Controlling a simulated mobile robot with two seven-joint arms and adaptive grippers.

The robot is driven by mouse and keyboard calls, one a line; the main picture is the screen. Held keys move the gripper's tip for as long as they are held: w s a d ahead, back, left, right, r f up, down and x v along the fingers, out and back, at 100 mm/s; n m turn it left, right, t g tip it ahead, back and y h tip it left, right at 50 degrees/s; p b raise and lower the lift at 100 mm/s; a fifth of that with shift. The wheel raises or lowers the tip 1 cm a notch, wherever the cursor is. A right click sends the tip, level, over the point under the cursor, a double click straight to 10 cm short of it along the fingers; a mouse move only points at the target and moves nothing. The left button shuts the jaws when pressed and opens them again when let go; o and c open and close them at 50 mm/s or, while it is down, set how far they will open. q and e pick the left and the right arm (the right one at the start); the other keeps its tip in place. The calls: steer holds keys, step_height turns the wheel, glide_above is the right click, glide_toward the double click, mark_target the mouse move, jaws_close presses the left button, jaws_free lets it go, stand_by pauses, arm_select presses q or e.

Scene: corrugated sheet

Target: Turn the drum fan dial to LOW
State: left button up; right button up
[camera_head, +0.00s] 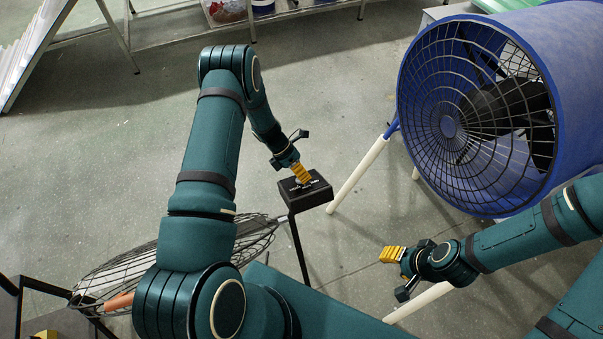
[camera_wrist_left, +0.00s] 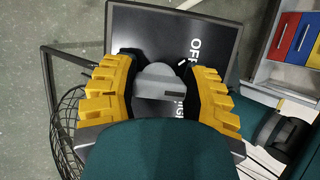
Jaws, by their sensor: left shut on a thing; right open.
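The blue drum fan (camera_head: 570,70) stands at the right of the head view, with a dark wire grille over its front. A black control box (camera_head: 311,196) on a thin dark post stands left of it. My left gripper (camera_head: 301,174) comes down on top of this box. In the left wrist view its yellow fingers are shut on the grey dial (camera_wrist_left: 160,82), one on each side. White lettering on the box face (camera_wrist_left: 150,25) reads OFF, with a partly hidden word below it. My right gripper (camera_head: 392,254) is open and empty, below the fan.
A wire-caged round fan (camera_head: 130,270) lies tilted at lower left, beside the post. Pale fan stand legs (camera_head: 357,176) stand close to the box's right. Shelving (camera_head: 190,25) is at the back. Grey floor (camera_head: 90,150) is clear at left.

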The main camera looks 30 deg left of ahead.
arm_select(q)
steer(key=o, duration=1.2)
steer(key=shift+a+r, duration=0.1)
steer(key=v, duration=1.1)
steer(key=shift+a+r, duration=0.25)
steer(key=shift+r, duration=0.05)
